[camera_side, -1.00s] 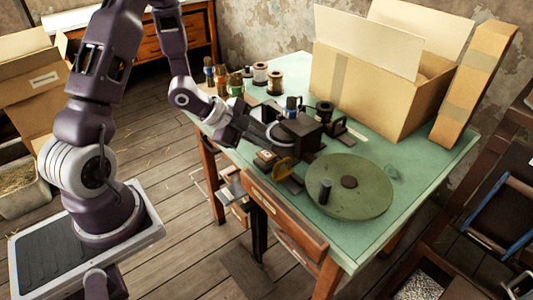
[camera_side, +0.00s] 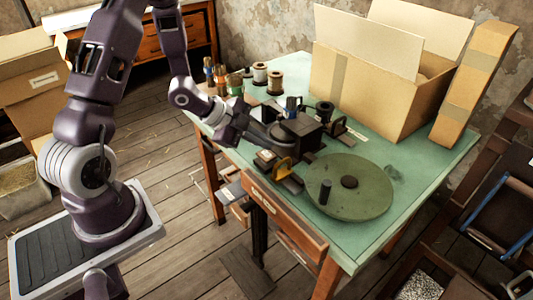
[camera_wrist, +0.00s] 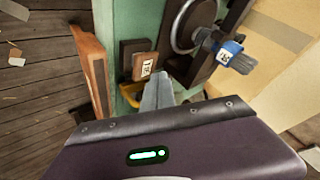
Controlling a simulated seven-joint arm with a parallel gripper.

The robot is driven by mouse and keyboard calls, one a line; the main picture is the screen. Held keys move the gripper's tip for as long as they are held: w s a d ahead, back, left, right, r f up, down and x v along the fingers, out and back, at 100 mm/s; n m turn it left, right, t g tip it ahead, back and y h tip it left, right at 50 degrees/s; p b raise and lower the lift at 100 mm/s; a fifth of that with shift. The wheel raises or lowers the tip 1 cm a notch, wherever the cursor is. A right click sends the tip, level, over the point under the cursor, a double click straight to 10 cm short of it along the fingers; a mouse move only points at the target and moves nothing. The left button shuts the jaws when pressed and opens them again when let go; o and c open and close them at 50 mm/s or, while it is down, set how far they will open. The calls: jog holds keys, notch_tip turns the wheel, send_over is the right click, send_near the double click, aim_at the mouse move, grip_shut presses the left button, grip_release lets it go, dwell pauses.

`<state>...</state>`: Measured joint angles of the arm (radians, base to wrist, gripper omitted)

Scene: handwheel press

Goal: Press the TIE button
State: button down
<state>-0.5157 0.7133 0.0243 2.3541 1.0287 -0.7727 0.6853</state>
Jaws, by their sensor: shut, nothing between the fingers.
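In the wrist view, a small brown block button (camera_wrist: 144,66) carries a white label with sideways letters, which seem to read TIE. It stands beside a darker block on the green table. My gripper (camera_wrist: 158,90) is shut and empty, its grey fingertips just below and right of the button in the picture; I cannot tell whether they touch it. In the side view, the pale-topped button (camera_side: 265,157) sits at the table's front edge, left of the handwheel (camera_side: 347,187). My gripper (camera_side: 262,136) reaches over from the left; its fingertips are hard to make out against the dark press (camera_side: 297,134).
A yellow part (camera_side: 283,167) stands close to the button. A blue labelled piece (camera_wrist: 230,50) sits on the press mechanism. Spools (camera_side: 276,82) and small jars are at the back left. A large open carton (camera_side: 375,95) fills the back right.

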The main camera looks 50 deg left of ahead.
aim_at(263, 154)
jog(key=shift+f, duration=0.1)
dwell(0.4)
jog(key=shift+f, duration=0.3)
jog(key=shift+f, duration=0.9)
dwell(0.8)
jog(key=shift+r, duration=1.35)
jog(key=shift+r, duration=2.5)
